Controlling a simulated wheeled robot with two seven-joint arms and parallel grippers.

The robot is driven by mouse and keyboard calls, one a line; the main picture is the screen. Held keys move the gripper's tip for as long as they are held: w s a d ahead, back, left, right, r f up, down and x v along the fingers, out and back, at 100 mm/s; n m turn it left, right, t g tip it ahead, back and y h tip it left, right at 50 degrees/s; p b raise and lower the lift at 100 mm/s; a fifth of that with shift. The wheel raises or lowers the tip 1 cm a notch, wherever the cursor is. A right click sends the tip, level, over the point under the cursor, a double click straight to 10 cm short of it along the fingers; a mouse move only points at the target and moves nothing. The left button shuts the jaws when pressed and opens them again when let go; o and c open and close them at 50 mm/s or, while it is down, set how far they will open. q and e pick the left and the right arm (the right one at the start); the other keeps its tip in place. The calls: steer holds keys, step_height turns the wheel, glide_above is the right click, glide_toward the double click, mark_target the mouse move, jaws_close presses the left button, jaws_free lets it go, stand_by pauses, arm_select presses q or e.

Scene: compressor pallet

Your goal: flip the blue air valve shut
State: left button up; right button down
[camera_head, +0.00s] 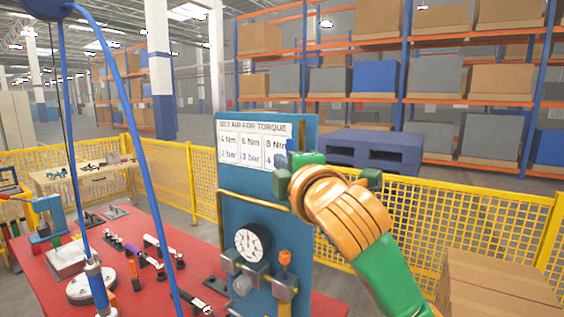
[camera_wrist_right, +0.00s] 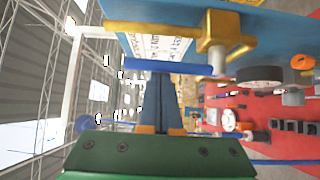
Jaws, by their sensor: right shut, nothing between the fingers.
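The blue air valve's lever (camera_wrist_right: 168,66) is a straight blue bar in the right wrist view. It runs roughly along the brass pipe, from the silver stem below the brass valve body (camera_wrist_right: 226,40) out to the left. My right gripper (camera_wrist_right: 161,80) is shut and empty, its two blue-grey fingers together. Their tips are right at the middle of the lever; I cannot tell whether they touch it. In the head view my orange and green right arm covers the valve, in front of the blue panel (camera_head: 232,205). My left gripper is not in view.
The panel carries a torque sign (camera_head: 254,145), a round gauge (camera_head: 252,243) and an orange knob (camera_head: 285,257). A red table (camera_head: 130,226) with tools and fixtures lies at left. A blue hose (camera_head: 140,150) hangs over it. Cardboard boxes (camera_head: 495,285) stand at lower right, before a yellow fence.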

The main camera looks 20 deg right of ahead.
steer(key=s+d+f+m+t+h+b, duration=0.2)
steer(key=m+h+b, duration=0.4)
steer(key=b, duration=0.5)
steer(key=s+d+f+m+t+h+b, duration=0.2)
steer(key=m+h+b, duration=0.5)
steer(key=m+b, duration=0.4)
steer(key=shift+s+f+m+t+b, duration=0.3)
steer(key=shift+s+f+t+b, duration=0.45)
steer(key=shift+f, duration=0.55)
